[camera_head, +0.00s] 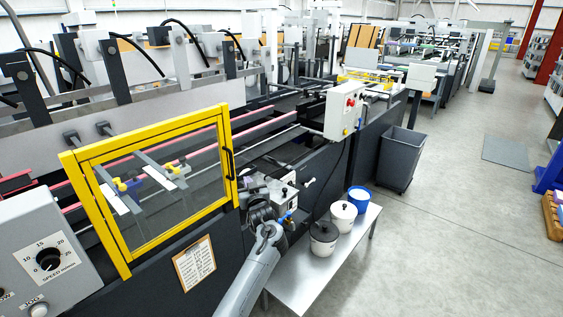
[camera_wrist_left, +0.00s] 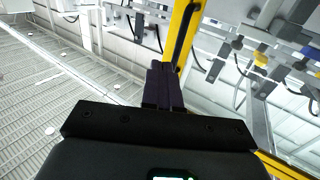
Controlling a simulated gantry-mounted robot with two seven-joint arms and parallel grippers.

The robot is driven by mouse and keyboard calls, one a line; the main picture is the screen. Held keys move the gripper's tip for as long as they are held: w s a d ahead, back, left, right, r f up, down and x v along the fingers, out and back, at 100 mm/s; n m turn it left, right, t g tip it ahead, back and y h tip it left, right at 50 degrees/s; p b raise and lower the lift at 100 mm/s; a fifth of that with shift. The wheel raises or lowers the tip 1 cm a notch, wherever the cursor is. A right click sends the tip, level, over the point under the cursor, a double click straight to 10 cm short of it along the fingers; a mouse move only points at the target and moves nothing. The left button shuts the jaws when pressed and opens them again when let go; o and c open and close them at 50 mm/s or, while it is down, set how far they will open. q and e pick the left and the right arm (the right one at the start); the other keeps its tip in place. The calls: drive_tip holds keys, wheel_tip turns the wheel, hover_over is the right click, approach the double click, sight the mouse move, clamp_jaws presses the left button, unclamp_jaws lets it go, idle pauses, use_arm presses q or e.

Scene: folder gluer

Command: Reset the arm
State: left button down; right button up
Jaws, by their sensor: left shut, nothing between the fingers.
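My left arm reaches up from the bottom of the head view, and my left gripper (camera_head: 262,200) is beside the machine's lower right side, close to the right end of the yellow-framed guard door (camera_head: 160,185). In the left wrist view the two dark fingers (camera_wrist_left: 162,84) lie together, shut with nothing between them. A yellow frame bar (camera_wrist_left: 180,35) shows just behind the fingertips there; I cannot tell whether they touch it. My right gripper is in neither view.
A grey bench (camera_head: 300,285) with a black-and-white pot (camera_head: 323,240), a white pot (camera_head: 343,216) and a blue tub (camera_head: 359,198) stands right of my arm. A dark bin (camera_head: 401,160) is behind it. A control box (camera_head: 343,111) overhangs.

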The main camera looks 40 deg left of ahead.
use_arm(q)
drive_tip(key=s+d+f+m+h, duration=0.25)
drive_tip(key=s+f, duration=0.65)
drive_tip(key=f, duration=0.5)
drive_tip(key=s+d+f+m+h, duration=0.15)
drive_tip(key=s+f+m, duration=0.25)
drive_tip(key=s+f, duration=0.85)
drive_tip(key=s+d+f+m+g+h, duration=0.1)
drive_tip(key=s+d+f+m+h, duration=0.2)
drive_tip(key=s+d, duration=0.55)
drive_tip(key=s+d+f+m+g+h, duration=0.15)
drive_tip(key=s+d+h, duration=0.35)
drive_tip(key=d, duration=0.6)
drive_tip(key=s+d+r+m+g+h, duration=0.2)
drive_tip(key=s+d+r+g+h, duration=0.15)
drive_tip(key=s+d+r, duration=0.6)
wheel_tip(320, 180, up, 31)
drive_tip(key=p, duration=3.1)
drive_tip(key=shift+s+r+g+p, duration=0.15)
drive_tip(key=shift+s+g+p, duration=0.2)
drive_tip(key=shift+s+g, duration=0.05)
